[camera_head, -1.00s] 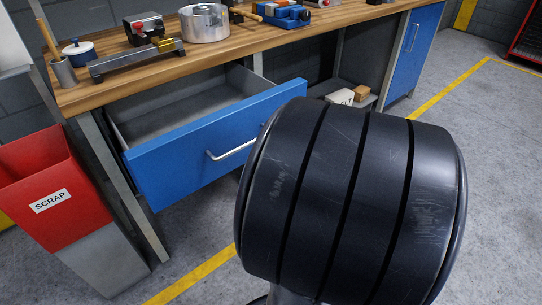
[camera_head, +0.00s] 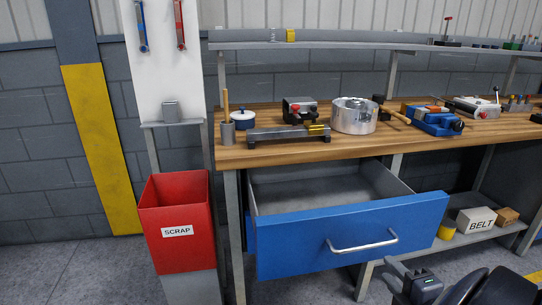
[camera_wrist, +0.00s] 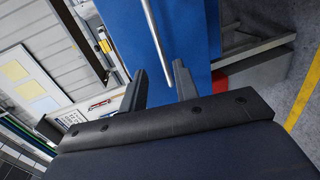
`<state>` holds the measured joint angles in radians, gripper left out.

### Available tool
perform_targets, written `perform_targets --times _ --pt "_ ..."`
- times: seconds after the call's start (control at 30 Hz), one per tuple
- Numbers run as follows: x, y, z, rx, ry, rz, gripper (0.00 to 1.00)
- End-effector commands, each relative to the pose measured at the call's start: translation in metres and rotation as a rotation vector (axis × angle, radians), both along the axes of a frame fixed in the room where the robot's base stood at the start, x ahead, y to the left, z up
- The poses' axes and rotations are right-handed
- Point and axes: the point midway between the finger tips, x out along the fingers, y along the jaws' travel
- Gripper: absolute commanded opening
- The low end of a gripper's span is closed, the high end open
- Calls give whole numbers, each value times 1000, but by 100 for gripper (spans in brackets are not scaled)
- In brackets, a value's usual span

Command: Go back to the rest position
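My gripper (camera_head: 392,272) is at the lower right of the head view, in front of the blue drawer (camera_head: 290,244) and close to the right end of its silver handle (camera_head: 362,246). The drawer is pulled out under the workbench, and its visible inside is empty. In the wrist view my gripper (camera_wrist: 160,70) has its two fingers apart with nothing held. The drawer front (camera_wrist: 192,28) fills the middle there, and the handle (camera_wrist: 156,38) runs down to the gap between the fingers, seemingly beyond the tips.
The wooden bench top (camera_head: 350,146) carries a metal pot (camera_head: 354,117), a blue vise (camera_head: 432,120) and other tools. A red scrap bin (camera_head: 175,212) stands left of the drawer. A BELT box (camera_head: 476,221) sits on the lower shelf at right. Floor shows left of the bin.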

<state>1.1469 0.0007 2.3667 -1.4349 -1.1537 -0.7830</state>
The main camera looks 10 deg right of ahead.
Motion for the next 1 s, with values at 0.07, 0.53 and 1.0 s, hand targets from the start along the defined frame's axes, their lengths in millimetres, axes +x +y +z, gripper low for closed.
perform_targets --times 0.07,0.53,1.0 --pt "2 0 -1 -1 0 1 29" --pt "45 2 -11 -1 0 5 29" --pt "98 4 -21 0 -1 3 29"
